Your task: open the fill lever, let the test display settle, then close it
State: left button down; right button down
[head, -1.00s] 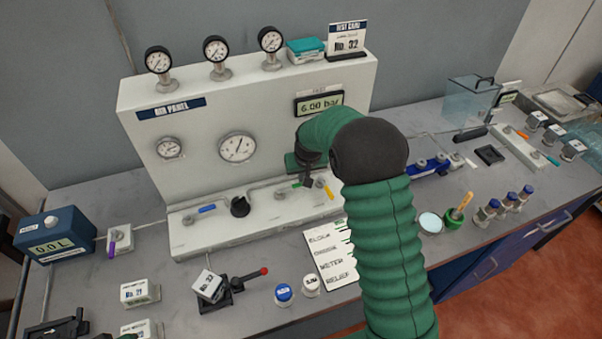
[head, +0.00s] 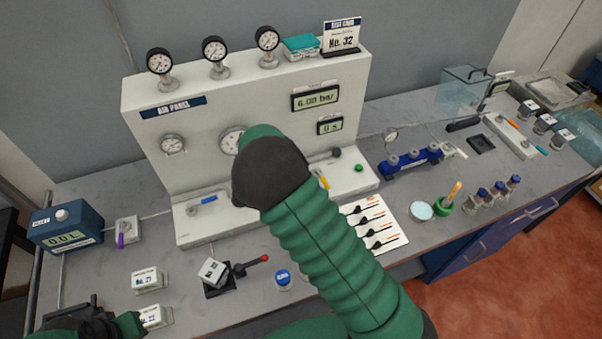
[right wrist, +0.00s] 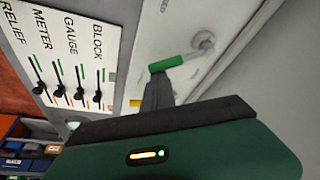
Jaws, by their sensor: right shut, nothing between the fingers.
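The white air panel (head: 140,110) carries a pressure display (head: 316,98) reading 6.00 bar, with a smaller display (head: 330,125) below it reading 0 s. On the panel's base are a blue-handled lever (head: 203,201) and a yellow-handled lever (head: 323,182). A green-handled lever (right wrist: 168,64) shows in the right wrist view; which lever is the fill lever I cannot read. My right gripper (right wrist: 158,88) is shut and empty, its tips at the green handle; contact is unclear. My arm hides this gripper in the head view. My left gripper (head: 98,326) is at the bottom left, its jaws unclear.
A card with labelled black sliders (head: 374,228) lies in front of the panel. A blue 0.0 L meter (head: 66,225) and a purple-handled valve (head: 126,231) stand at left. A red-knobbed clamp (head: 236,274) sits in front. A blue manifold (head: 410,160) stands right of the panel.

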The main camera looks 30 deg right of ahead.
jog(key=shift+s+a+r+m+g+p, duration=0.15)
jog(key=shift+a+m+p, duration=0.1)
jog(key=shift+a+m, duration=0.15)
jog(key=shift+s+a+m+g+p, duration=0.15)
jog(key=shift+a+m+p, duration=0.1)
jog(key=shift+m, duration=0.25)
jog(key=a+m+g+p, duration=0.1)
jog(key=a+m, duration=0.1)
jog(key=m, duration=0.1)
jog(key=shift+s, duration=0.15)
jog(key=shift+a, duration=0.55)
jog(key=shift+f, duration=0.2)
jog(key=d, duration=0.2)
jog(key=d+r, duration=0.1)
jog(key=shift+s+d, duration=0.25)
jog(key=shift+d, duration=0.05)
jog(key=b+v, duration=0.1)
jog(key=v, duration=0.8)
jog(key=shift+a+r, duration=0.2)
jog(key=shift+r, duration=0.1)
